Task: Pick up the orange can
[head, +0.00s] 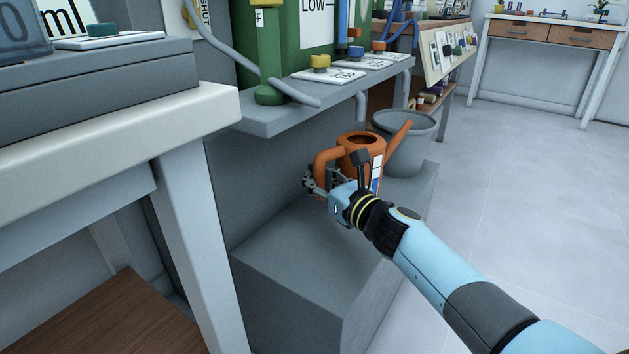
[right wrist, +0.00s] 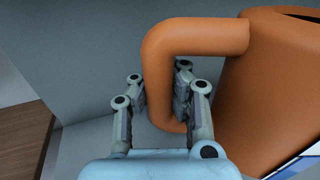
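The orange can (head: 362,149) is a watering can with a spout and a looped handle. It stands upright on a grey block (head: 305,247) below the shelf. My left gripper is not in view.
A grey bucket (head: 408,145) stands close behind the can. A grey shelf (head: 275,122) with knobs and labels overhangs at the left. A white table (head: 120,125) is at the near left. The floor (head: 530,200) at the right is clear.

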